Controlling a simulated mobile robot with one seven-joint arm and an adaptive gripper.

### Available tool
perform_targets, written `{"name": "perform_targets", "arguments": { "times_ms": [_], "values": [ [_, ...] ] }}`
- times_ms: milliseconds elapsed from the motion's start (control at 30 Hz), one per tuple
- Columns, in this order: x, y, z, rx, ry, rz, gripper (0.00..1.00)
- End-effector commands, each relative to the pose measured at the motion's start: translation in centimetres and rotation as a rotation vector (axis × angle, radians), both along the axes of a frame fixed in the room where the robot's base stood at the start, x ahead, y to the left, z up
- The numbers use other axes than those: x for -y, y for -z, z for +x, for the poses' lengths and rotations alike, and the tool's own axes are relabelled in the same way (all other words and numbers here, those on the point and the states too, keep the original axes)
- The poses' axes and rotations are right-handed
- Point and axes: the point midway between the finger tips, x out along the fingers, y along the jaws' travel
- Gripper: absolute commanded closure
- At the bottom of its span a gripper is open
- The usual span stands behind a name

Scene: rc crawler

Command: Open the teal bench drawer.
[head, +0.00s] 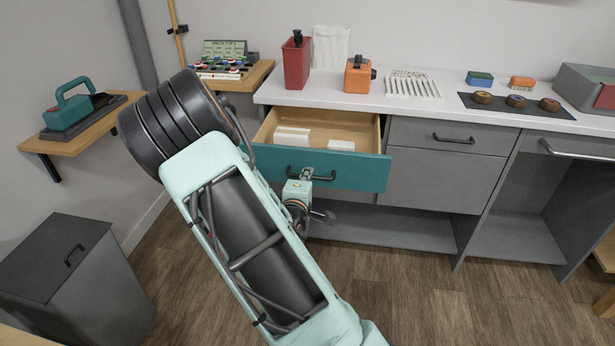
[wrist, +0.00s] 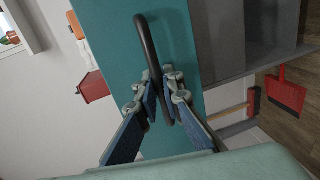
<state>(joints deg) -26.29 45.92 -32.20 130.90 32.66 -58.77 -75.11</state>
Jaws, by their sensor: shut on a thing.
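The teal drawer (head: 358,171) stands pulled out from the bench, and its wooden inside with white blocks (head: 292,136) shows. Its dark bar handle (head: 323,178) is on the teal front; in the wrist view the handle (wrist: 148,50) runs between my fingers. My gripper (head: 306,174) is at the drawer front, shut on the handle. The fingertips (wrist: 162,100) close around the bar in the wrist view. My arm hides the left part of the drawer front in the head view.
The white bench top (head: 420,112) carries a red container (head: 296,64), an orange box (head: 358,76) and a dark mat (head: 548,107). A grey drawer (head: 410,134) is shut on the right. A grey bin (head: 50,262) stands at the left. Wood floor (head: 400,290) is open in front.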

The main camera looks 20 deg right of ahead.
Motion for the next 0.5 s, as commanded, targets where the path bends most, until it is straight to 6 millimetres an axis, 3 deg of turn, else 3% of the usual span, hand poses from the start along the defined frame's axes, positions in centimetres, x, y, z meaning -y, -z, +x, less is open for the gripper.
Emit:
{"name": "perform_targets", "arguments": {
  "times_ms": [433, 500],
  "values": [
    [0.05, -0.04, 0.00, 0.001, 0.001, -0.001, 1.00],
    [0.05, -0.04, 0.00, 0.001, 0.001, -0.001, 0.86]
  ]
}}
